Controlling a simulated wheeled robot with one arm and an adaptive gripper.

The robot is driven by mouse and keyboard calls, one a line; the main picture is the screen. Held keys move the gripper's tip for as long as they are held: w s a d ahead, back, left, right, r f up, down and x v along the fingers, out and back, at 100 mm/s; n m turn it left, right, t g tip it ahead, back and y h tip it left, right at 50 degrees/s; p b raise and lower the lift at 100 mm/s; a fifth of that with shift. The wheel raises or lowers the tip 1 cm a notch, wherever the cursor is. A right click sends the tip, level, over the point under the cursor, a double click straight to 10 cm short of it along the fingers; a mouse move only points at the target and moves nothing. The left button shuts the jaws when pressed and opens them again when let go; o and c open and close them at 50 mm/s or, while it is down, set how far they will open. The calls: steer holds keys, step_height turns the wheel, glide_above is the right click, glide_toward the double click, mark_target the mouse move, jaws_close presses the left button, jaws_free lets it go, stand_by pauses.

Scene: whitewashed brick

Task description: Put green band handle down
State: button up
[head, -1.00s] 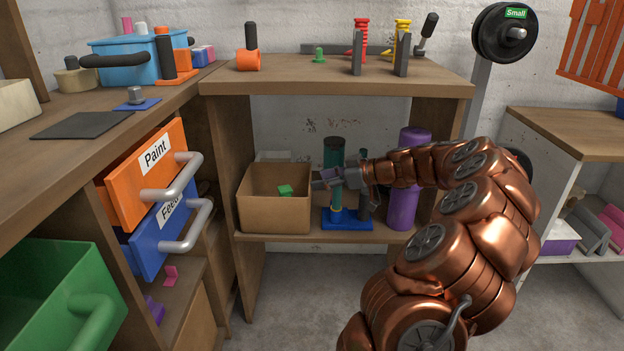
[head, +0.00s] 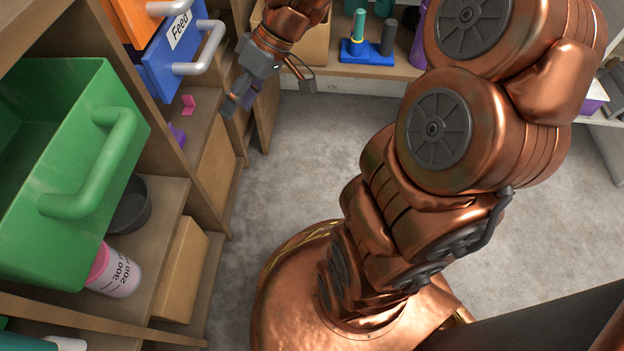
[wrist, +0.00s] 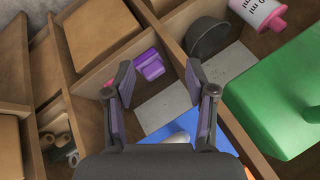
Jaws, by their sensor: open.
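A green upright handle (head: 358,22) with a pale band near its foot stands on a blue base (head: 368,55), on the shelf at the top of the head view. I take it for the green band handle, though its top is near the picture's edge. My gripper (head: 265,95) is well to the left of it, in front of the left shelf unit. In the wrist view my gripper (wrist: 160,92) has its two fingers spread, with nothing between them. The green handle does not show in the wrist view.
A green bin (head: 60,190) juts out at left, below a blue drawer (head: 172,65). The open shelves hold a purple piece (wrist: 150,64), a dark bowl (wrist: 209,37) and a bottle (wrist: 262,12). A grey post (head: 388,38) shares the blue base. The floor (head: 310,150) is clear.

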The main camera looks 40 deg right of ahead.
steer(key=s+f+m+g+h, duration=0.2)
steer(key=s+f+h, duration=0.1)
steer(key=s, duration=0.8)
steer(key=s+d+f+m+g+h, duration=0.1)
steer(key=s+f+m+g+h, duration=0.1)
steer(key=s, duration=0.8)
steer(key=shift+s+f+m+h, duration=0.4)
steer(key=shift+m+h, duration=0.2)
steer(key=shift+h, duration=0.4)
steer(key=shift+w, duration=0.1)
step_height(320, 180, up, 44)
steer(key=s+p, duration=0.1)
steer(key=p, duration=4.1)
steer(key=shift+r+t, duration=0.25)
steer(key=shift+t, duration=0.15)
steer(key=shift+s, duration=0.1)
steer(key=shift+c, duration=0.2)
